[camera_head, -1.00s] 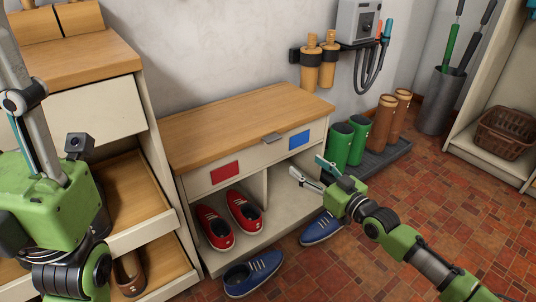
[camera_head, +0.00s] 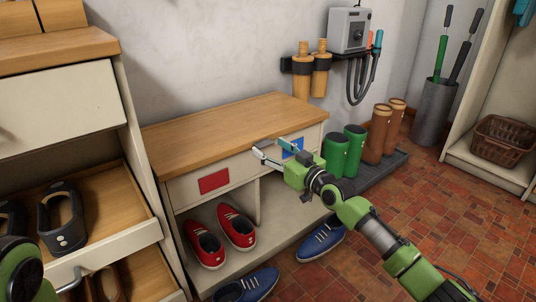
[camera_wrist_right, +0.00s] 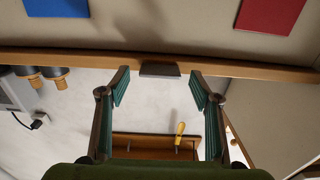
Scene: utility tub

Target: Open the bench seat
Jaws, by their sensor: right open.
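The bench seat (camera_head: 235,128) is a wooden lid on a cream bench against the wall, and it is down. A small grey handle (camera_head: 264,144) is at its front edge; in the right wrist view the handle (camera_wrist_right: 160,70) lies in the gap between the fingertips. My right gripper (camera_head: 272,151) is open at the bench front, by the handle; its fingers (camera_wrist_right: 160,84) are spread and hold nothing. Whether they touch the handle I cannot tell.
Red shoes (camera_head: 222,237) stand inside the bench, and blue shoes (camera_head: 250,285) lie in front. Green boots (camera_head: 345,150) and brown boots (camera_head: 383,132) stand on a tray to the right. Open shoe drawers (camera_head: 110,240) are at the left.

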